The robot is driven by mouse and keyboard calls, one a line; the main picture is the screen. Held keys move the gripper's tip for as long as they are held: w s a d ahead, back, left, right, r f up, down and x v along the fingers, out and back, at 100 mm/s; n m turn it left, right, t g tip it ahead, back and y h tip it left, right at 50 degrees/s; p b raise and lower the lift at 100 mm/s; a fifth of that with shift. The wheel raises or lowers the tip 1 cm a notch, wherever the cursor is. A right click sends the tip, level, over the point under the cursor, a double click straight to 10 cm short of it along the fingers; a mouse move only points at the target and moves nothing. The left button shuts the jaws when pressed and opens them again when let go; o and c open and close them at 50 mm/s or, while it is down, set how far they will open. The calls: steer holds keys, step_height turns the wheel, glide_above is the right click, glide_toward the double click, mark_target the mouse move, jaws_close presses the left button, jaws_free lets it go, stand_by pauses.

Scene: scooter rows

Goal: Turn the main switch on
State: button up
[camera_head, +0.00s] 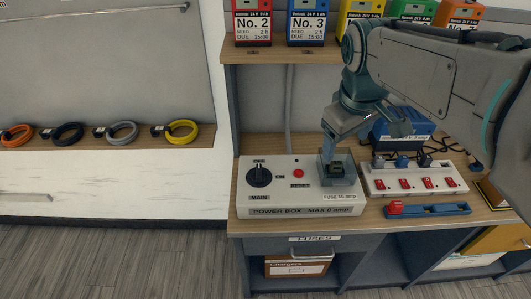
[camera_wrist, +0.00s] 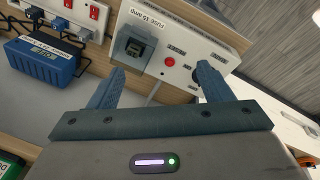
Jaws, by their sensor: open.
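The main switch (camera_head: 259,176) is a black round knob on the left of the white power box (camera_head: 300,211), with "ON" printed to its right and "MAIN" below. Its pointer seems to stand upright, not toward "ON", but the small picture leaves this unsure. A red reset button (camera_head: 298,173) and a grey fuse holder (camera_head: 333,181) sit to its right. My gripper (camera_head: 367,130) is open and empty above and behind the fuse holder, to the right of the switch. In the wrist view, the fuse holder (camera_wrist: 132,48) shows between the fingers; the right finger largely hides the knob.
A power strip with red switches (camera_head: 417,184) stands right of the box, with a blue charger (camera_head: 404,130) behind. A blue tray with a red piece (camera_head: 396,208) lies in front. Batteries (camera_head: 308,22) stand on the shelf above. Cable coils (camera_head: 122,132) lie left.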

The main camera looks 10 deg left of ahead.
steer(key=w+a+f+n+g+b, duration=0.1)
steer(key=w+a+f+n+b, duration=0.2)
steer(key=a, duration=0.3)
steer(key=w+a+f+n+b, duration=0.2)
steer(key=w+a+n, duration=0.1)
steer(key=a+n, duration=0.15)
steer(key=n+g+b, duration=0.1)
steer(key=n+b, duration=0.3)
steer(key=n, duration=0.1)
glide_above(259, 169)
step_height(259, 169, down, 5)
steer(key=shift+m, duration=0.35)
step_height(259, 169, down, 13)
steer(key=shift+s+f+b, duration=0.1)
steer(key=shift+f+b, duration=0.05)
steer(key=shift+b, duration=0.55)
steer(key=c, duration=1)
